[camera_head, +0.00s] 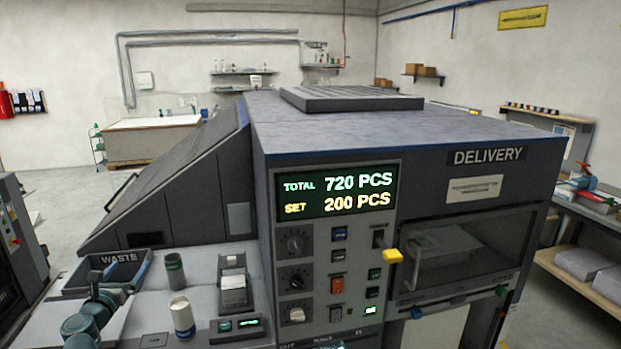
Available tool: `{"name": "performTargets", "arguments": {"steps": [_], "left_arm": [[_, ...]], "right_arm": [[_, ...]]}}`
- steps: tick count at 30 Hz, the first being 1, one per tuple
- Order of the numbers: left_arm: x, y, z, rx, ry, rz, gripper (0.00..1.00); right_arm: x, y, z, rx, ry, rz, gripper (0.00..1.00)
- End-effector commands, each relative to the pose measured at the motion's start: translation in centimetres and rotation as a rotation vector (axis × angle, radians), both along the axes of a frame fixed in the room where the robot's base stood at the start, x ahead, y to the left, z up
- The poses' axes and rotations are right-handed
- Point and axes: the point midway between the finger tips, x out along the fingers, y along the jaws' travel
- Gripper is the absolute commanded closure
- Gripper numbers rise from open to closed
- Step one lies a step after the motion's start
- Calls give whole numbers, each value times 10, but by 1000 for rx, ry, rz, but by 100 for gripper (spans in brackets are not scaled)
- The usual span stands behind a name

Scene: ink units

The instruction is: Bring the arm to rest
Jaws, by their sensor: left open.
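My left arm (80,325), with teal-grey joints, comes in at the lower left. My left gripper (97,283) is small and dark at its upper end, beside the front edge of the black bin marked WASTE (128,258). It looks open, and I see nothing held in it. Its fingertips are hard to make out against the dark bin. My right gripper is not in view.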

Motion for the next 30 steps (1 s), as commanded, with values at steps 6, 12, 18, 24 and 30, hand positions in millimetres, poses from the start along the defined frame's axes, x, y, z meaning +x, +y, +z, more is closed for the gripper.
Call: {"name": "performTargets", "arguments": {"steps": [6,12,18,24,30], "left_arm": [[4,-22,-6,91,32,-53,0],[7,-54,-16,225,76,-131,0],[9,-105,-34,446,137,-268,0],[-1,-177,-69,794,210,-500,0],[-52,-280,-138,1405,263,-980,0]], "right_arm": [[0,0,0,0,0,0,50],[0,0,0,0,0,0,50],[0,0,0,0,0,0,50],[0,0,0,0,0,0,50],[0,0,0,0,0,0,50]]}}
